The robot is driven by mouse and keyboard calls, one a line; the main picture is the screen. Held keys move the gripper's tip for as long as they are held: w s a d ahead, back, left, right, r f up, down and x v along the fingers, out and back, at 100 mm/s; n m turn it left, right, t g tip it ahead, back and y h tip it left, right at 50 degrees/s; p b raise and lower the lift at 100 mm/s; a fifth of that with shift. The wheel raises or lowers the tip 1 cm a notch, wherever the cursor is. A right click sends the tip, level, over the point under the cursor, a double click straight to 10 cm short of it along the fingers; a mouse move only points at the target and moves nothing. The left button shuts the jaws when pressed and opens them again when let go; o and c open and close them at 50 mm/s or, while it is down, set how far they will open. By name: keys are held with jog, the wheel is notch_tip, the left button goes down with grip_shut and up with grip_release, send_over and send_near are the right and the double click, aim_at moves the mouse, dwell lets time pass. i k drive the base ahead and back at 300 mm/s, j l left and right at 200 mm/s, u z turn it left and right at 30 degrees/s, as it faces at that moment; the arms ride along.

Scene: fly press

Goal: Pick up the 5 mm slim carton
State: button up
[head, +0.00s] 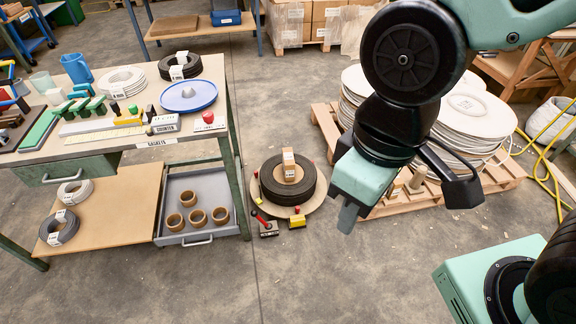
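No label reading "5 mm" is legible in the head view, so I cannot tell for certain which thing is the 5 mm slim carton. A small tan carton with a white label (289,166) stands upright on a black coil stack (270,189) on a round board on the floor. My gripper (348,217) hangs to the right of that stack, pointing down and apart from it. Its fingers overlap in this view, so their opening is hidden. I see nothing held at the fingertips.
A workbench (30,150) on the left carries coils, a blue dish (188,97) and small blocks. An open grey drawer (175,181) below holds several brown rings. White discs (470,105) lie stacked on a pallet behind my arm. Floor in front is clear.

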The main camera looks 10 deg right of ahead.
aim_at(289, 163)
jog(key=i+j+z, duration=0.15)
jog(key=i+j, duration=0.2)
jog(key=i+j+z, duration=0.15)
jog(key=i+j, duration=0.15)
jog(key=i+j+z, duration=0.15)
jog(key=j, duration=0.3)
jog(key=i+j+z, duration=0.15)
jog(key=i+j, duration=0.25)
